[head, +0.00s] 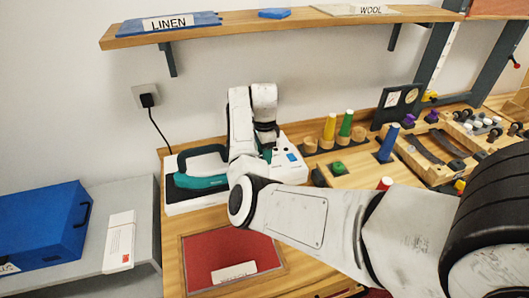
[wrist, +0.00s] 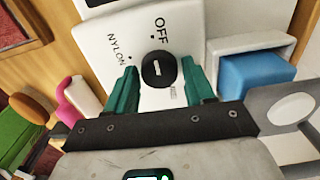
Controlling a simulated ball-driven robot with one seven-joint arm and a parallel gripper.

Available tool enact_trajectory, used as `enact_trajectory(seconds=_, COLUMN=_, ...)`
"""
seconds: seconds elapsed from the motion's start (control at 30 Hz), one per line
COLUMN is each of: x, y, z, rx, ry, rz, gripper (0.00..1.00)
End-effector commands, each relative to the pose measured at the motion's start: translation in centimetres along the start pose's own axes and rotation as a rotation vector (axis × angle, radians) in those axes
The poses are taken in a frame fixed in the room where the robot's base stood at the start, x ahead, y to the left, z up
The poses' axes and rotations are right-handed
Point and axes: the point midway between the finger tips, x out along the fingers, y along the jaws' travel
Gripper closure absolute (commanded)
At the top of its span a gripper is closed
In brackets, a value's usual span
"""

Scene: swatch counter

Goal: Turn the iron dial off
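The iron dial (wrist: 158,69) is a small round black knob with a short white mark, on a white panel (wrist: 187,38). In the wrist view OFF is printed beyond it and NYLON to its left; a label at its lower right is partly hidden. I cannot tell which end of the mark points. My gripper (wrist: 161,75) is open, its green fingers on either side of the dial with gaps showing. In the head view the teal iron (head: 200,182) lies on the white station (head: 186,207); my gripper (head: 266,140) is over its right part, hiding the dial.
A blue block (wrist: 255,75) sits in a white holder right of the dial. A red mat (head: 205,262) lies in front of the station. Coloured spools (head: 345,123) stand to its right. A shelf (head: 250,27) runs above; a plugged cord (head: 152,112) hangs behind.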

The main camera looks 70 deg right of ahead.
Motion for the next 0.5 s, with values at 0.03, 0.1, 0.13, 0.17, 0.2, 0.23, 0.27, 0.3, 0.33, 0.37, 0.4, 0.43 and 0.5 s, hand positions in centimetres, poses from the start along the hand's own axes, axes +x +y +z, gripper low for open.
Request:
enact_trajectory(seconds=0.03, x=0.00, y=0.01, z=-0.01, rx=0.000, ry=0.000, rz=0.000, gripper=0.42)
enact_trajectory(seconds=0.1, x=0.02, y=0.02, z=-0.01, rx=-0.001, ry=0.000, rz=0.001, gripper=0.35)
enact_trajectory(seconds=0.13, x=0.02, y=0.02, z=-0.01, rx=-0.001, ry=0.000, rz=0.001, gripper=0.32)
enact_trajectory(seconds=0.17, x=0.03, y=0.03, z=-0.01, rx=-0.001, ry=0.000, rz=0.001, gripper=0.29)
enact_trajectory(seconds=0.2, x=0.03, y=0.03, z=-0.01, rx=-0.001, ry=0.000, rz=0.001, gripper=0.29)
enact_trajectory(seconds=0.23, x=0.04, y=0.03, z=-0.01, rx=-0.001, ry=0.000, rz=0.001, gripper=0.29)
enact_trajectory(seconds=0.27, x=0.04, y=0.04, z=-0.01, rx=-0.001, ry=0.000, rz=0.001, gripper=0.29)
enact_trajectory(seconds=0.3, x=0.05, y=0.04, z=-0.01, rx=-0.001, ry=0.000, rz=0.002, gripper=0.29)
enact_trajectory(seconds=0.33, x=0.05, y=0.04, z=-0.01, rx=-0.001, ry=0.000, rz=0.002, gripper=0.29)
enact_trajectory(seconds=0.37, x=0.05, y=0.04, z=-0.01, rx=-0.001, ry=0.000, rz=0.002, gripper=0.29)
enact_trajectory(seconds=0.4, x=0.01, y=0.04, z=-0.01, rx=-0.001, ry=0.000, rz=0.002, gripper=0.29)
enact_trajectory(seconds=0.43, x=-0.06, y=0.03, z=-0.01, rx=-0.002, ry=0.000, rz=0.001, gripper=0.29)
enact_trajectory(seconds=0.5, x=-0.46, y=-0.03, z=0.00, rx=-0.002, ry=0.000, rz=-0.001, gripper=0.29)
